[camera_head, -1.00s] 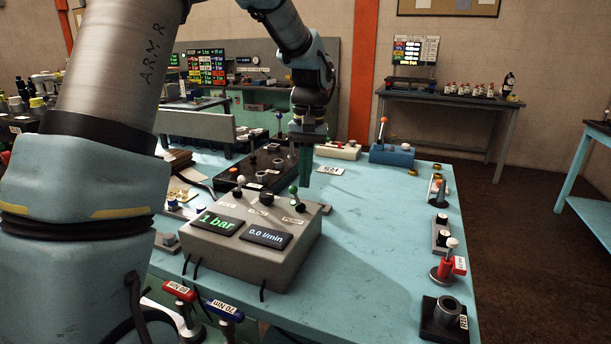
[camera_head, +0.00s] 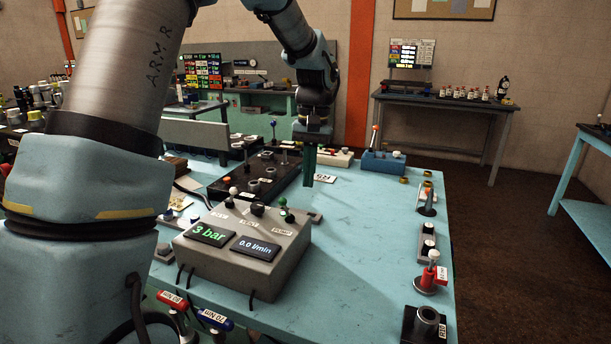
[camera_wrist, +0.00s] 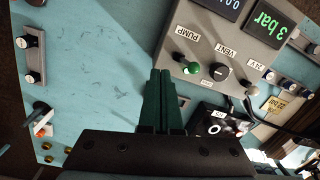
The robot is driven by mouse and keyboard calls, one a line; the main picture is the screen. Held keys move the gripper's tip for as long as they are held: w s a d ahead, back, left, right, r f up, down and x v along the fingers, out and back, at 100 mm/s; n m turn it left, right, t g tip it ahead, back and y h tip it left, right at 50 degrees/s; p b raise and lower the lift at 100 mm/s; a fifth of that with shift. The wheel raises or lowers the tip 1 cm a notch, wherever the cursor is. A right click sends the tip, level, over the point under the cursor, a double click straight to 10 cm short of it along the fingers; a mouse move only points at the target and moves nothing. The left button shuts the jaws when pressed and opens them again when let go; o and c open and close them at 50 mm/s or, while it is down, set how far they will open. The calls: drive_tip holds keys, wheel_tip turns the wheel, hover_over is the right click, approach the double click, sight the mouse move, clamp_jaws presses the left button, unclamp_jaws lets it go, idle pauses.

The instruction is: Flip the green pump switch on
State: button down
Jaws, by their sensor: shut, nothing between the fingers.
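A grey control box (camera_head: 240,262) stands on the near part of the blue table. Its screens read 3 bar and 0.0 l/min. The green pump switch (camera_head: 283,202) is a small lever with a green ball tip at the box's back right. In the wrist view the green pump switch (camera_wrist: 193,68) is beside the PUMP label. I cannot tell from its lean whether it is on or off. My gripper (camera_head: 309,180) hangs behind and above it, apart from it. In the wrist view my gripper (camera_wrist: 162,72) is shut, with its green fingers together and empty.
A black vent knob (camera_wrist: 220,72) and the 24V lever (camera_head: 233,191) share the box top. A black valve block (camera_head: 262,178) lies behind it. A red-handled part (camera_head: 430,275) and others line the table's right edge. The table's middle right is clear.

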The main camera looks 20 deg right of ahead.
wheel_tip(320, 180, up, 9)
drive_tip(key=w+a+b, duration=0.2)
drive_tip(key=b, duration=0.1)
drive_tip(key=shift+w+r, duration=0.2)
drive_tip(key=shift+w, duration=0.15)
drive_tip(key=shift+a, duration=0.1)
drive_tip(key=s+a+f+n, duration=0.1)
drive_tip(key=s+a+f, duration=0.3)
drive_tip(key=a, duration=0.4)
drive_tip(key=s+a+f+n+t, duration=0.1)
drive_tip(key=s+a+f, duration=0.3)
drive_tip(key=a+f, duration=0.3)
drive_tip(key=s+a+f+n+t+h, duration=0.1)
drive_tip(key=s+a+f, duration=0.3)
drive_tip(key=a, duration=0.6)
wheel_tip(320, 180, down, 2)
drive_tip(key=shift+s+a+f+n, duration=0.15)
drive_tip(key=shift+a+n, duration=0.15)
drive_tip(key=shift+a, duration=0.05)
